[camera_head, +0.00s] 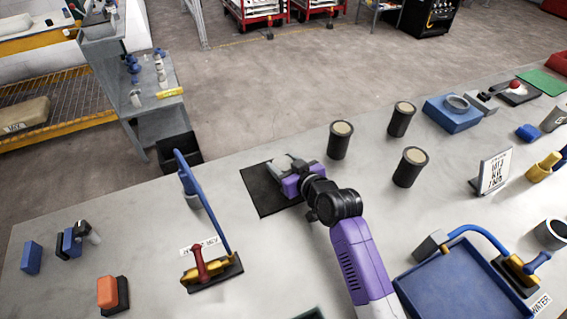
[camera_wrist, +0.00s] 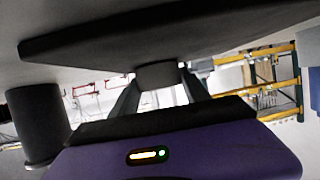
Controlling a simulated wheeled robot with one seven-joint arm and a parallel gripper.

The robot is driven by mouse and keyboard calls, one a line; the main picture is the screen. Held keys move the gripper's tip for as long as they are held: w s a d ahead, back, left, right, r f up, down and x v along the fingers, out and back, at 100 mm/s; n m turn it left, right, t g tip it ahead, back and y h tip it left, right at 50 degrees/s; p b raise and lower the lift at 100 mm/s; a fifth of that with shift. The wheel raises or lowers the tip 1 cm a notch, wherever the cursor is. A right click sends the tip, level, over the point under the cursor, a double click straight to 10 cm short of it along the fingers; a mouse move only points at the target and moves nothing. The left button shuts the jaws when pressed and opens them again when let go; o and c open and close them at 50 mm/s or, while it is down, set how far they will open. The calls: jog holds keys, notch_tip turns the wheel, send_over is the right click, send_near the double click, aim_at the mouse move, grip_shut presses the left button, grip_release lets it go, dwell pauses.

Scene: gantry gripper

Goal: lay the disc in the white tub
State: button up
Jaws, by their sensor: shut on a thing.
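My gripper (camera_head: 285,164) is low over a dark square mat (camera_head: 262,190) at the middle of the table in the head view. In the wrist view, which is upside down, its fingers (camera_wrist: 160,95) close on a dark grey round piece (camera_wrist: 158,73), which I take as the disc. The piece is at the mat's (camera_wrist: 100,50) surface; I cannot tell if it touches. In the head view the disc is hidden by my gripper. I cannot make out a clearly white tub; a pale grey open round container (camera_head: 551,234) stands at the right edge.
Several dark cups, one of them (camera_head: 340,140) close right of my gripper, stand nearby. A blue tray (camera_head: 455,285) lies at lower right.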

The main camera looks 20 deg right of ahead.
jog(key=shift+f, duration=0.15)
jog(key=o, duration=1.6)
